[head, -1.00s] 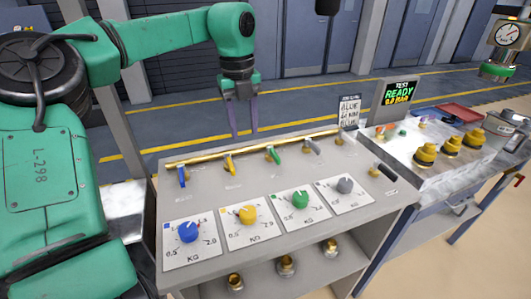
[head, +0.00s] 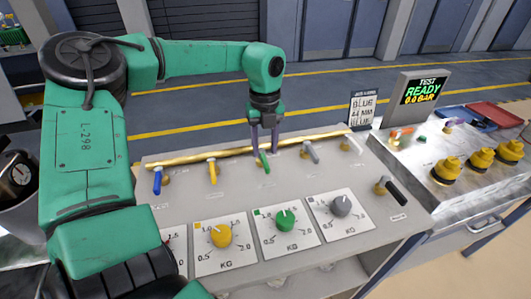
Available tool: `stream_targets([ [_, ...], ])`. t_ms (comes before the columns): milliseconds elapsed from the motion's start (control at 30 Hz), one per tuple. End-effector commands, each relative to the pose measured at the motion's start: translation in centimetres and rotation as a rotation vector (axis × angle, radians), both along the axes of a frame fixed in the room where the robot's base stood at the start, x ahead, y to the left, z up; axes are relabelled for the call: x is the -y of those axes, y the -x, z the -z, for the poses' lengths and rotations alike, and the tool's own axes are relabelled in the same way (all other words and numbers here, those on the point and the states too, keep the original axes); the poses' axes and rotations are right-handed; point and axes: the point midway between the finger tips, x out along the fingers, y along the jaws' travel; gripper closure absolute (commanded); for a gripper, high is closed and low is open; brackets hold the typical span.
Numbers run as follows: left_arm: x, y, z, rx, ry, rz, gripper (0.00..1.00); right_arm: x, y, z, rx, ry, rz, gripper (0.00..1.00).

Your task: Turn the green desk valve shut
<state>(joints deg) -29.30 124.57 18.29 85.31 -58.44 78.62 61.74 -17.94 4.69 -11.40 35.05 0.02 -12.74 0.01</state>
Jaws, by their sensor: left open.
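The green desk valve (head: 265,164) is a small green lever on the grey sloping desk, in front of a brass pipe (head: 220,152). Its handle points towards the front of the desk, tilted a little right. My left gripper (head: 264,148) points down over it, with its two purple-grey fingers apart, one on each side of the valve's upper end. I cannot tell whether either finger touches it. The fingers partly hide the valve's fitting. My right gripper is not in view.
Blue (head: 157,180), yellow (head: 212,171) and grey (head: 311,151) levers stand along the same row. Yellow (head: 221,236), green (head: 285,220) and grey (head: 341,205) dials sit in front. A black-handled lever (head: 391,189) is at right. The test display (head: 425,90) reads READY, 0.0 BAR.

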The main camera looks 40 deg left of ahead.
Motion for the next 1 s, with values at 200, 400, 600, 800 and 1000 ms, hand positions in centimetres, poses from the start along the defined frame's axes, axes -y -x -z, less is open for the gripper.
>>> stream_targets([
  [200,0.0,0.0,3.2,0.0,0.0,0.001,0.54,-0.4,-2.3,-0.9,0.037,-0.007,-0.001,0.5],
  [400,0.0,0.0,3.6,0.001,-0.001,0.001,0.54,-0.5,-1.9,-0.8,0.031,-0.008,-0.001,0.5],
  [600,0.0,0.0,3.6,0.001,-0.001,0.001,1.0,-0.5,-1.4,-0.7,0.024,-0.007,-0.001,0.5],
  [800,0.0,0.0,3.5,0.001,0.0,0.001,1.0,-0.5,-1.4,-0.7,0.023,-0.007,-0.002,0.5],
  [1000,0.0,0.0,3.5,0.001,0.0,0.001,1.0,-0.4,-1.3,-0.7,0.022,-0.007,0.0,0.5],
])
